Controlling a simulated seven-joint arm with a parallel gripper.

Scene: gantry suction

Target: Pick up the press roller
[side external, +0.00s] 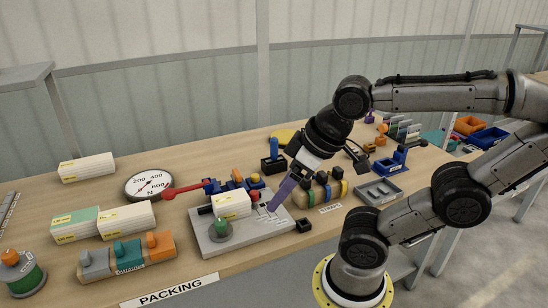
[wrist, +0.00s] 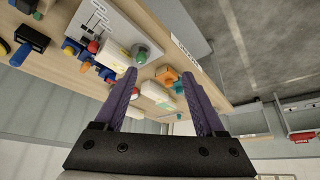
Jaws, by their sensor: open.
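I cannot tell for sure which thing is the press roller. A red-handled tool (side external: 186,189) with a round red end lies behind the grey plate (side external: 265,237), and may be it. My gripper (side external: 273,207) has purple fingers and points down over the right part of the plate in the side view. In the wrist view my gripper (wrist: 160,70) is open, with nothing held between its fingers. The plate (wrist: 128,25) carries a white box (side external: 231,207) and a green knob (side external: 220,228). The knob shows in the wrist view (wrist: 140,56).
A round dial (side external: 149,186) and several white boxes (side external: 126,219) are to the left. A wooden block with coloured clips (side external: 128,257) is at the front. A grey tray (side external: 378,192) and blue holder (side external: 391,165) are at the right. The bench crowds around the plate.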

